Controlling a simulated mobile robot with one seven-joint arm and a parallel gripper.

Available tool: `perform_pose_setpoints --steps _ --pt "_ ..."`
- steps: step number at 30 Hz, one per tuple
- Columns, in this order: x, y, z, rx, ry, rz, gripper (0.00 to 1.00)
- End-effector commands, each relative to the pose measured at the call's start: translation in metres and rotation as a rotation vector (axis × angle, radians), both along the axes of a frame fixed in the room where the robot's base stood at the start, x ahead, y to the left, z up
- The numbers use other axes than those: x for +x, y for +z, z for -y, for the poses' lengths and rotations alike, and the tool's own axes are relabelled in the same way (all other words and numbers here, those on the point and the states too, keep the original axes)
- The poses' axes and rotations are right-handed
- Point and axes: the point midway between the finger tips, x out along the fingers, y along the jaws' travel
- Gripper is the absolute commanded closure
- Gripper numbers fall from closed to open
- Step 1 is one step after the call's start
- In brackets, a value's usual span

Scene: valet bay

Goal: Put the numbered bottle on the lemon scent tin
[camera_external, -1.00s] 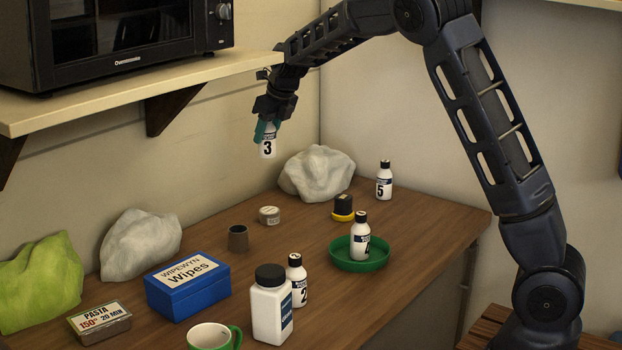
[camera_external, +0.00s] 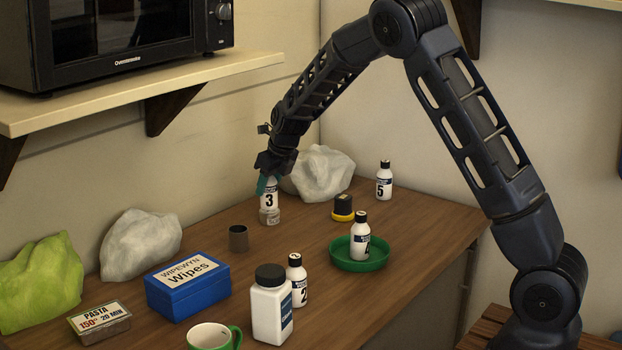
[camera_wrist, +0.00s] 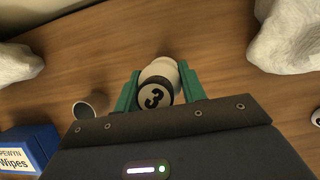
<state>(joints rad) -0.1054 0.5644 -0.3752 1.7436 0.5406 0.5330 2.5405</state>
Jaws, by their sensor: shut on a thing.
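My gripper (camera_external: 268,180) is shut on a white bottle numbered 3 (camera_external: 269,199), which is upright. In the wrist view the same bottle (camera_wrist: 153,96) shows its 3 from above, between the green fingers of my gripper (camera_wrist: 160,92).
A green dish (camera_external: 358,264) holds another bottle (camera_external: 361,238). Bottle 5 (camera_external: 384,183) is behind; bottle 2 (camera_external: 298,284) and a blue wipes box (camera_external: 188,290) are nearer.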

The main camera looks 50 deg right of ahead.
Motion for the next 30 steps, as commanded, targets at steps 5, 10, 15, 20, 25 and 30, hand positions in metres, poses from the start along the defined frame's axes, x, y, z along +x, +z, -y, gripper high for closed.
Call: perform_pose_setpoints --steps 5,10,15,20,25,30 --pt "0.0 -0.006 0.0 0.0 -0.001 0.002 0.86" --pt "0.0 -0.006 0.0 0.0 0.0 0.001 0.86" --pt "0.0 -0.008 0.0 0.0 -0.001 0.001 0.48" --pt "0.0 -0.008 0.0 0.0 0.0 0.001 0.38" --pt "0.0 -0.008 0.0 0.0 0.0 0.001 0.38" --pt "-0.003 0.003 0.0 -0.001 0.001 0.003 0.38"
